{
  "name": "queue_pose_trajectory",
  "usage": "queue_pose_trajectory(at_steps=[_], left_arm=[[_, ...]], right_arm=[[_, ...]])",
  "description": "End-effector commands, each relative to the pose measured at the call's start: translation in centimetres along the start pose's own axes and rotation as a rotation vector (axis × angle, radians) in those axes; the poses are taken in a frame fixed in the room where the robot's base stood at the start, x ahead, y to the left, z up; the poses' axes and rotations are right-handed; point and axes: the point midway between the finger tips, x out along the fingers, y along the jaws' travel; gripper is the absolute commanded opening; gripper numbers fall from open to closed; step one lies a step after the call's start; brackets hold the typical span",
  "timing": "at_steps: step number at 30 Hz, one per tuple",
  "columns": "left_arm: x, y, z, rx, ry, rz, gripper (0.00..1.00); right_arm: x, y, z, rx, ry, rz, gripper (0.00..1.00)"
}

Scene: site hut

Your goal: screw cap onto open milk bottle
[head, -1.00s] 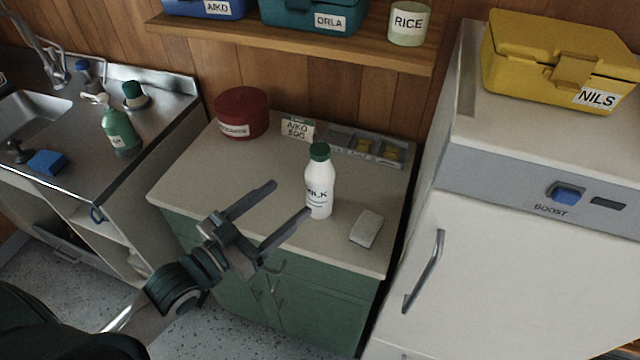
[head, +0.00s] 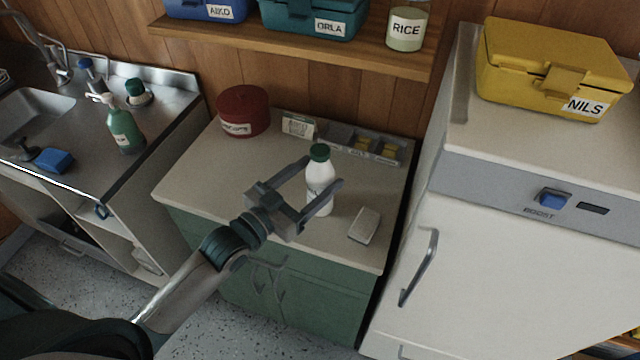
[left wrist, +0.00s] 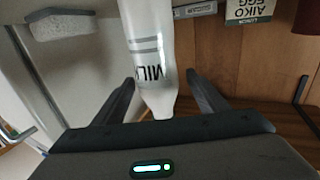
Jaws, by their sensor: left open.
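The white milk bottle (head: 320,192) stands upright on the counter of the green cabinet. A green cap (head: 319,152) sits on its top; I cannot tell whether it is screwed tight. My left gripper (head: 324,175) is open, with its fingers reaching to either side of the bottle at its upper body. In the left wrist view the bottle (left wrist: 150,60) appears upside down between the two open fingers (left wrist: 162,95), with a gap on each side, and the cap is not visible there. My right gripper is not in view.
A grey-white block (head: 364,225) lies right of the bottle. Behind are a divided tray (head: 401,157), a small sign card (head: 298,126) and a red tin (head: 243,111). A shelf (head: 290,52) hangs above. A white appliance (head: 480,260) stands right. The counter's left part is clear.

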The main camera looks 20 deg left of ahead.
Motion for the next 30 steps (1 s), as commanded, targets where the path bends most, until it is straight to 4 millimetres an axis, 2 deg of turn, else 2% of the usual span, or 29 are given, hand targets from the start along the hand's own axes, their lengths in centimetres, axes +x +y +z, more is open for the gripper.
queue_pose_trajectory(at_steps=[5,12,18,30], left_arm=[[0.5,0.0,-0.2,0.0,0.001,0.0,0.67],[3.1,0.3,-0.3,0.0,0.001,-0.001,0.67],[5.0,0.3,0.0,0.0,0.0,0.0,0.67],[5.2,0.3,0.2,0.001,0.0,0.0,0.67]], right_arm=[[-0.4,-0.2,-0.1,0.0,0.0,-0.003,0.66],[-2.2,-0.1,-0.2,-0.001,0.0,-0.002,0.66],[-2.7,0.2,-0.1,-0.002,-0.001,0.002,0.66],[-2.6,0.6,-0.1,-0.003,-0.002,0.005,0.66]])
